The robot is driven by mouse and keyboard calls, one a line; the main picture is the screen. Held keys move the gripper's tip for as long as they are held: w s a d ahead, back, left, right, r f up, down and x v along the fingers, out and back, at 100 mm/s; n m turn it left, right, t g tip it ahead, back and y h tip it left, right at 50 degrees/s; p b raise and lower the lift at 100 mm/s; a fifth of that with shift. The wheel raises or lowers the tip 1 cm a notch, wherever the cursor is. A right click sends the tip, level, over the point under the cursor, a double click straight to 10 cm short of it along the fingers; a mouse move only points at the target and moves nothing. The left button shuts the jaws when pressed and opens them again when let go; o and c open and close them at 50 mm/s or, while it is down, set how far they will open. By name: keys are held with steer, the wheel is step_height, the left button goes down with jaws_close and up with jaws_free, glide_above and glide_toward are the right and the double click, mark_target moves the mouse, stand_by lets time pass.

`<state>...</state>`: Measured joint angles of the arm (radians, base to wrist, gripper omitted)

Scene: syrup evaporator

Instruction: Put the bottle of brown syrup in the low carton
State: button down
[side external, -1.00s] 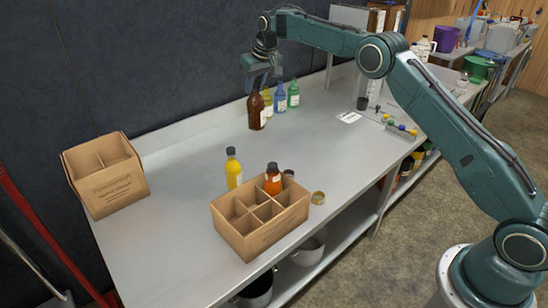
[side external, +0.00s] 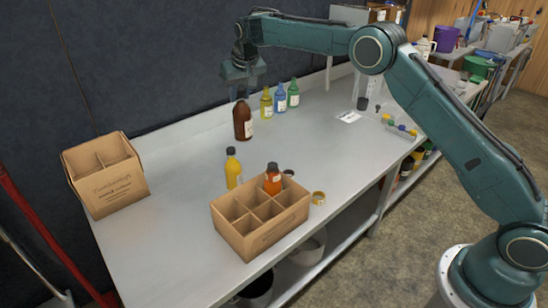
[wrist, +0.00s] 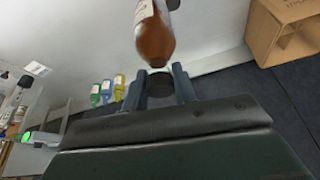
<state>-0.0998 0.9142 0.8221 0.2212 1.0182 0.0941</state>
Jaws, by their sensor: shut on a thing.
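The bottle of brown syrup (side external: 242,123) has a pale label and hangs upright from my gripper (side external: 241,91) near the back of the bench. In the wrist view the brown bottle (wrist: 154,38) has its dark cap between the two fingers of my gripper (wrist: 160,84). My gripper is shut on that cap. I cannot tell how far the base is above the bench. The low carton (side external: 265,237) stands at the front of the bench, with several compartments. An orange bottle (side external: 272,181) stands in a back compartment; the other compartments in view look empty.
A yellow bottle (side external: 233,168) stands just behind the low carton, on the side towards my gripper. A taller carton (side external: 112,188) is at left. Yellow, blue and green bottles (side external: 280,98) stand behind the brown one. A gold ring-shaped item (side external: 318,198) lies beside the low carton.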

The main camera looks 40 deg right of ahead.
steer(key=s+a+m+g+h, duration=0.15)
steer(key=s+a+m, duration=0.55)
steer(key=s+a, duration=0.7)
step_height(320, 180, down, 19)
steer(key=w+a, duration=0.1)
steer(key=shift+h, duration=0.35)
stand_by(0.4)
steer(key=shift+w+a+f+t, duration=0.1)
steer(key=shift+f+t, duration=0.05)
steer(key=shift+t, duration=0.1)
steer(key=c, duration=1.1)
jaws_free()
steer(key=shift+f, duration=0.1)
steer(key=v, duration=1.2)
